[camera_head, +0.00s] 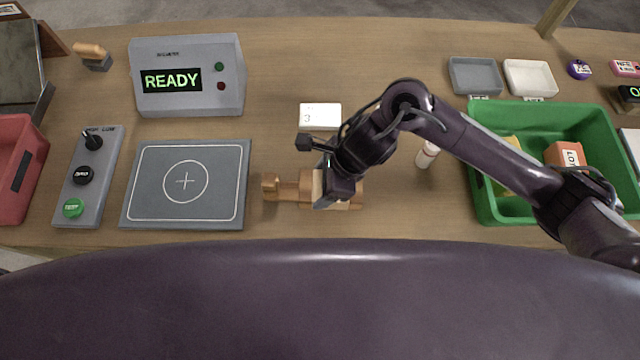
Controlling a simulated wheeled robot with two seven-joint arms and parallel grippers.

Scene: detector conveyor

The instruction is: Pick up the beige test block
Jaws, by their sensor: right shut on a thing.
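The beige test block (317,184) sits at a wooden stand (283,188) near the front middle of the table. My right gripper (335,192) comes down over it from the right and is shut on it. The gripper hides much of the block and part of the stand. I cannot tell whether the block still touches the stand. My left gripper is not in view.
A grey pad with a circle (225,212) lies left of the stand, with a READY display box (215,60) behind it and a control panel (80,190) further left. A white card (320,112) stands behind the gripper. A green crate (483,190) is at right.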

